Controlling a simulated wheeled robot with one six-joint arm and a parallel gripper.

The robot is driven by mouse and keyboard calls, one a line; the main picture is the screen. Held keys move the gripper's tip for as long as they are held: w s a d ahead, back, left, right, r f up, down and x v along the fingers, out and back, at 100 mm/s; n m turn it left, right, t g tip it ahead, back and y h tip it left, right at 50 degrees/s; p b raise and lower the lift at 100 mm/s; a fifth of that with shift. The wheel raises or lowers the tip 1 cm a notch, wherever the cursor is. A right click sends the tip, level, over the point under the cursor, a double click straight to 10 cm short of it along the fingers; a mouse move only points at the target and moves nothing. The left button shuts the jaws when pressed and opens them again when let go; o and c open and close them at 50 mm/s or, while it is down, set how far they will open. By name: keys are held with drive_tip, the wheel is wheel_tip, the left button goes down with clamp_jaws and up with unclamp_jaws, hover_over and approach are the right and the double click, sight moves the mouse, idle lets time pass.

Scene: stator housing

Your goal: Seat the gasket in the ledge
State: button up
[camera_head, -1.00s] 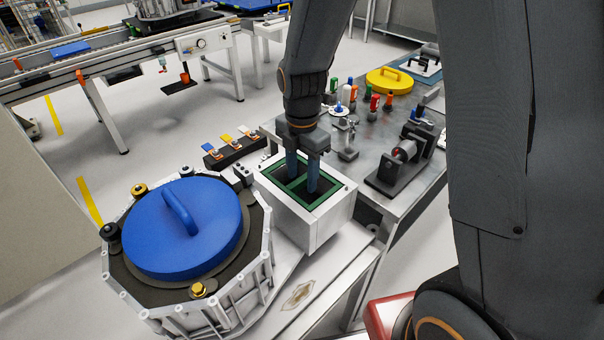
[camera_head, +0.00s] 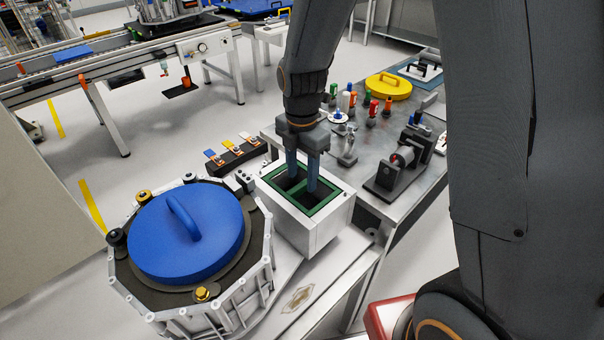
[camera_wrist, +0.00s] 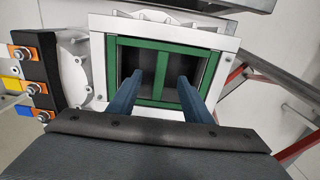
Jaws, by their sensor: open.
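The green gasket (camera_head: 328,203), a rectangular frame with a middle bar, lies inside the rim of the open white box (camera_head: 318,232). The wrist view shows the gasket (camera_wrist: 165,47) roughly parallel to the walls of the box (camera_wrist: 229,42). Whether it is fully down on the ledge cannot be told. My gripper (camera_head: 302,184) points down into the opening. In the wrist view its two blue fingers (camera_wrist: 160,76) stand apart, one on each side of the middle bar, with gaps to it. The fingers hide part of the gasket's near side.
A housing with a blue handled cover (camera_head: 185,232) stands left of the box. A dark block with colored clips (camera_head: 231,152) is behind it. The grey bench (camera_head: 365,160) at right holds a yellow lid (camera_head: 389,87), several small bottles and a clamp-like fixture (camera_head: 402,160).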

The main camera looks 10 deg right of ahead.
drive_tip(key=shift+r+p, duration=0.75)
drive_tip(key=shift+r, duration=0.3)
wheel_tip(320, 180, up, 8)
drive_tip(key=b, duration=0.2)
idle(0.4)
drive_tip(key=shift+f, duration=0.15)
idle(0.7)
